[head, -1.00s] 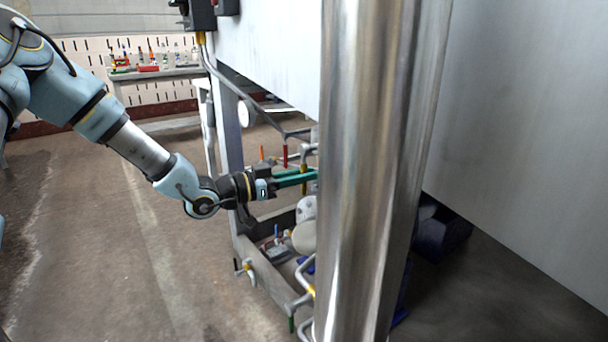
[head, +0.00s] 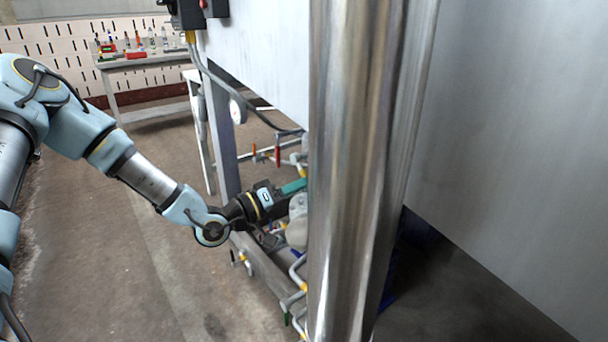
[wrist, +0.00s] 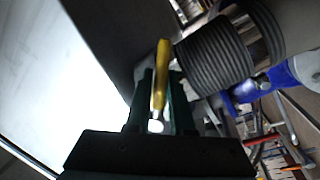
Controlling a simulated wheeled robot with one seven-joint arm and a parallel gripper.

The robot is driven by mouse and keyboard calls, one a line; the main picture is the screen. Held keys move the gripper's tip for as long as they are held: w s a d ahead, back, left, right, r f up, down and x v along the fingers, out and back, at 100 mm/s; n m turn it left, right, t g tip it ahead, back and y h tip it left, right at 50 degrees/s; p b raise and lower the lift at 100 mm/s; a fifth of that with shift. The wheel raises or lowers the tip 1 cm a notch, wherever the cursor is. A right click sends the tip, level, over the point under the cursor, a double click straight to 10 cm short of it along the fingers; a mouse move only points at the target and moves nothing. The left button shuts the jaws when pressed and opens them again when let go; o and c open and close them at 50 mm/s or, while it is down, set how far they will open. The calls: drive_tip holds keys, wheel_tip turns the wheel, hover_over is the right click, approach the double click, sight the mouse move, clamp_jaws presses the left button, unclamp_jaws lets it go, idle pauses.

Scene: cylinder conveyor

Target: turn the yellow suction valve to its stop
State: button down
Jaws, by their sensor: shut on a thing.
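The yellow suction valve's handle (wrist: 160,78) stands between the two fingers of my gripper (wrist: 161,85) in the wrist view. The fingers are shut on it, and its pale rounded end points toward the camera. In the head view my gripper (head: 298,186) has green fingers that reach right, toward the pipework under the grey housing. Their tips go behind the shiny metal column, so the valve handle is hidden there. The valve's body is hidden in both views.
The metal column (head: 360,170) stands close to my fingertips. A grey housing (head: 262,55) hangs above. Small valves with red (head: 277,150) and orange handles sit behind my gripper. In the wrist view a ribbed dark cylinder (wrist: 215,55) is beside the handle. Floor at left is clear.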

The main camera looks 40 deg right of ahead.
drive_tip(key=r+n+p, duration=0.1)
drive_tip(key=n, duration=0.1)
drive_tip(key=s+r+n+t+p, duration=0.1)
drive_tip(key=n, duration=0.1)
drive_tip(key=shift+s+n+h, duration=0.1)
drive_tip(key=shift+n+h, duration=0.2)
drive_tip(key=shift+s+r+n+t+p, duration=0.1)
drive_tip(key=shift+r+n+t+p, duration=0.25)
drive_tip(key=shift+n, duration=0.6)
drive_tip(key=shift+s+r+n+t+p, duration=0.1)
drive_tip(key=shift+r+n+t+p, duration=0.25)
drive_tip(key=shift+n, duration=0.55)
drive_tip(key=shift+r+n+t+p, duration=0.2)
drive_tip(key=shift+r+n+p, duration=0.2)
drive_tip(key=shift+n, duration=0.55)
drive_tip(key=c, duration=0.8)
unclamp_jaws()
drive_tip(key=a+f, duration=0.2)
drive_tip(key=a, duration=0.8)
drive_tip(key=shift+w+a+b, duration=0.3)
drive_tip(key=shift+a+b, duration=0.05)
drive_tip(key=shift+b, duration=0.05)
